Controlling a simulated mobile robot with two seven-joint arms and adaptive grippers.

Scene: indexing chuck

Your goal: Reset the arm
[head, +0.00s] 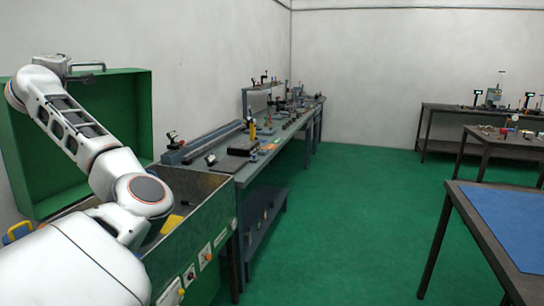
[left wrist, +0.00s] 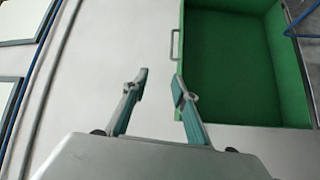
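My left arm comes in from the left in the head view, raised and bent in front of a green open box-like cover (head: 128,100). The left gripper at its far end is hard to make out there. In the left wrist view, my left gripper (left wrist: 159,84) has its two fingers apart with nothing between them. Beyond the fingers are the pale wall and the green cover (left wrist: 235,65) with a handle on its side. My right gripper is not in view.
A green chest (head: 212,232) with switches on its front stands below my left arm. A long grey workbench (head: 262,148) with tools runs along the left wall. A table with a blue mat (head: 510,222) is at the right. The green floor (head: 365,200) between is clear.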

